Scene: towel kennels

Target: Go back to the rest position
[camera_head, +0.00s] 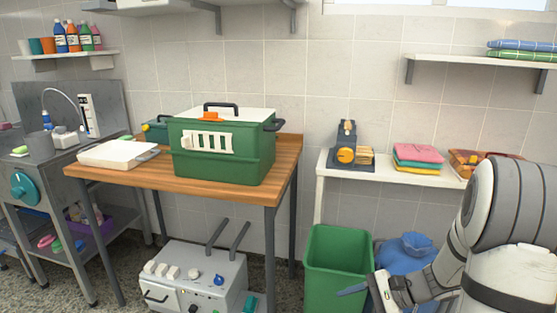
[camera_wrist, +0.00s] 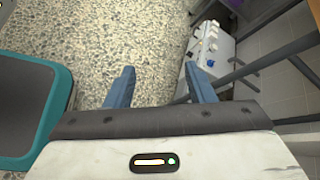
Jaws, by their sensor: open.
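My gripper (camera_wrist: 158,88) is open and empty in the wrist view. Its two blue fingers stand apart, with the speckled floor (camera_wrist: 95,45) behind and below them. In the head view my gripper (camera_head: 362,291) is low at the bottom right, in front of the green bin (camera_head: 338,262). One blue finger shows there against the bin; the other is hard to make out. My white and grey arm comes in from the right edge.
A wooden table (camera_head: 150,177) carries a green kennel (camera_head: 225,155) with a white lid. A grey machine (camera_head: 195,277) stands on the floor below, also in the wrist view (camera_wrist: 213,50). A white wall shelf (camera_head: 395,175) holds folded towels (camera_head: 418,157). A blue sack (camera_head: 405,258) sits beside the bin.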

